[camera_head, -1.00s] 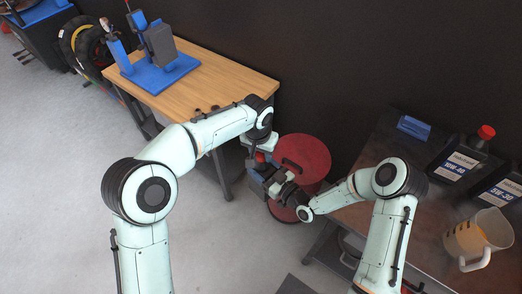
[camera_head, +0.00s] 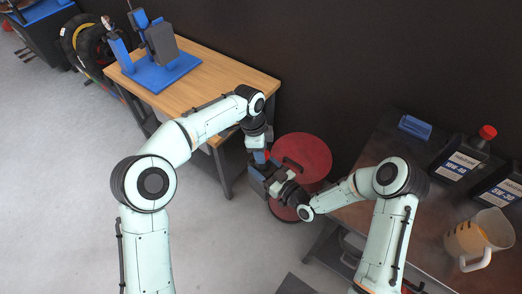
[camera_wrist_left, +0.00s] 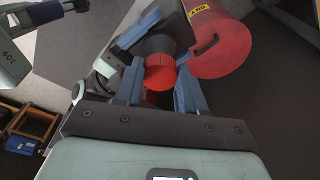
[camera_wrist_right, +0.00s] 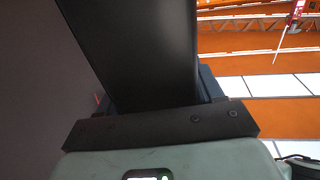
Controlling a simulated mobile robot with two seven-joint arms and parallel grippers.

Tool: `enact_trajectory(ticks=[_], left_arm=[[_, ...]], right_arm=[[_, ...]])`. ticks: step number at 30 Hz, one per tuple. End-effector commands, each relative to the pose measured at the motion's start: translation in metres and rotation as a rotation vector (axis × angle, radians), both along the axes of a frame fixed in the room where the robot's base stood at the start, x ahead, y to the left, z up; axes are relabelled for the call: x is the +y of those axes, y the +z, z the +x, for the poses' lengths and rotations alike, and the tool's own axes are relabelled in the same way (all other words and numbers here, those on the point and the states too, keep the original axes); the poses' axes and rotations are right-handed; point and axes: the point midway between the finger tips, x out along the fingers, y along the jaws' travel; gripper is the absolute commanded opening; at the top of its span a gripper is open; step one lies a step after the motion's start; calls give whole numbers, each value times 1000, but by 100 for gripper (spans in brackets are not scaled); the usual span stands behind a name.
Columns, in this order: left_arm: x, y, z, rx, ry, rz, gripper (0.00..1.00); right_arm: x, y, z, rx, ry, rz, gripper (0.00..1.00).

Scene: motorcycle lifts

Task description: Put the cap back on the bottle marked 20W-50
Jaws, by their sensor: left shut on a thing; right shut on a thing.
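My left gripper (camera_head: 262,158) is shut on a red cap (camera_wrist_left: 160,72), which shows between its blue fingers in the left wrist view. The cap sits at the dark neck of a bottle (camera_wrist_left: 160,42), roughly in line with it; I cannot tell whether it is threaded on. My right gripper (camera_head: 280,186) is shut on this dark bottle, whose broad side (camera_wrist_right: 135,50) fills much of the right wrist view. The bottle is held in the air, and its label is hidden, so I cannot read its marking.
A red round bin (camera_head: 305,158) stands just behind the grippers. On the dark bench (camera_head: 435,225) at right are a 10W-40 bottle (camera_head: 458,160) with a red cap, a 5W-30 bottle (camera_head: 500,188) and a measuring jug (camera_head: 478,238). A wooden table (camera_head: 215,82) stands at left.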

Motion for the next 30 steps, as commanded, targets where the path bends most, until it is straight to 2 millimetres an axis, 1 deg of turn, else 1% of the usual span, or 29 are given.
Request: enact_trajectory(ticks=[3,18,27,30], left_arm=[[-2,0,2,0,-257,-3,12],[-7,0,6,-2,-1370,0,12],[-11,-3,3,4,-1948,-11,12],[-12,-4,2,7,-2048,-12,12]], right_arm=[[0,1,0,-2,1,1,0],[0,1,0,-2,1,1,0],[0,1,0,-1,1,1,0],[0,1,0,-2,1,1,0]])
